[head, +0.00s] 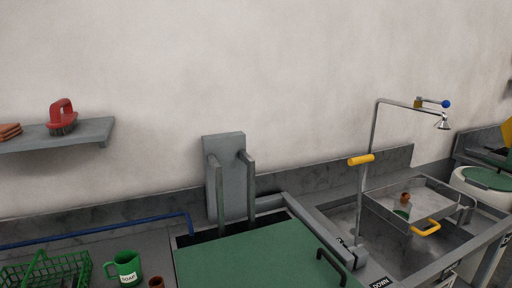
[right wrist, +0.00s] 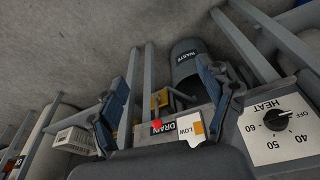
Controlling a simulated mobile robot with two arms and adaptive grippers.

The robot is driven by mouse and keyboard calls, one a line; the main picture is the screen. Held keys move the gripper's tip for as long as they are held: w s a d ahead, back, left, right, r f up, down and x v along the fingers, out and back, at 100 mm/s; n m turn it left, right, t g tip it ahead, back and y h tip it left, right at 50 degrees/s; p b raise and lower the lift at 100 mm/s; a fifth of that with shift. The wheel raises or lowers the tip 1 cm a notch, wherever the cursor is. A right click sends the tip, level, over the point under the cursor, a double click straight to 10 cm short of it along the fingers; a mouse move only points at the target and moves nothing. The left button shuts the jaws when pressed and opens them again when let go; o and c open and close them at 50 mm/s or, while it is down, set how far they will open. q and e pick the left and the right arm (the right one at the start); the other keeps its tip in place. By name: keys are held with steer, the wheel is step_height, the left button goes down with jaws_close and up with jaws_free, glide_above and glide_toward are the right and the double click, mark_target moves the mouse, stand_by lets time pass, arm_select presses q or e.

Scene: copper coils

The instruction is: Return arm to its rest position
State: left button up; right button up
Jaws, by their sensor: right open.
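My right gripper (right wrist: 166,85) shows in the right wrist view with its two dark blue fingers spread apart and nothing between them. Behind the fingers are a dark cylinder marked WASTE (right wrist: 187,62), a yellow part (right wrist: 159,101) and a red knob (right wrist: 157,124) by the DRAIN label. The gap between the fingers and these parts is hard to judge. Neither gripper shows in the head view. My left gripper is out of sight.
In the head view, a green lid (head: 250,258) covers the tank. A green basket (head: 45,272) and green soap mug (head: 125,267) stand left. A metal tray (head: 437,207) holding small items is right, near a tall tap (head: 368,140). A HEAT dial (right wrist: 274,117) is beside the right gripper.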

steer(key=s+d+f+g, duration=0.1)
steer(key=s+f, duration=0.2)
steer(key=f, duration=0.5)
steer(key=s+f, duration=0.4)
steer(key=f, duration=0.4)
steer(key=s+d+f, duration=0.2)
steer(key=s+f, duration=0.7)
steer(key=s, duration=0.2)
steer(key=shift+s+g, duration=0.25)
steer(key=shift+g, duration=0.15)
steer(key=shift+d+f, duration=0.1)
